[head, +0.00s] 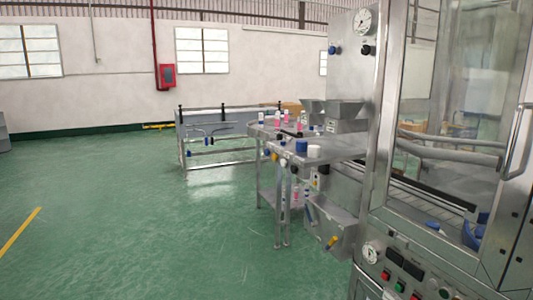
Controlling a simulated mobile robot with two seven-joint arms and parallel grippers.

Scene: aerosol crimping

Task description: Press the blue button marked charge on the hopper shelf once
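The metal shelf (345,150) stands right of centre, with metal hoppers (346,110) above its back edge. A blue round item (301,146) and a white round item (314,151) sit on the shelf's left end. Small coloured knobs or buttons show along the shelf's front side, among them a dark one (294,170). A blue knob (332,50) is on the upright panel under the gauge. All are too small for any marking to be read, so I cannot tell which one is marked charge. Neither of my grippers is in view.
A glass-doored metal machine (460,90) fills the right side, with red and green buttons (400,287) low on its front. A table with pink bottles (285,118) and a metal rail frame (220,160) stand behind. The green floor (130,220) at left is clear.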

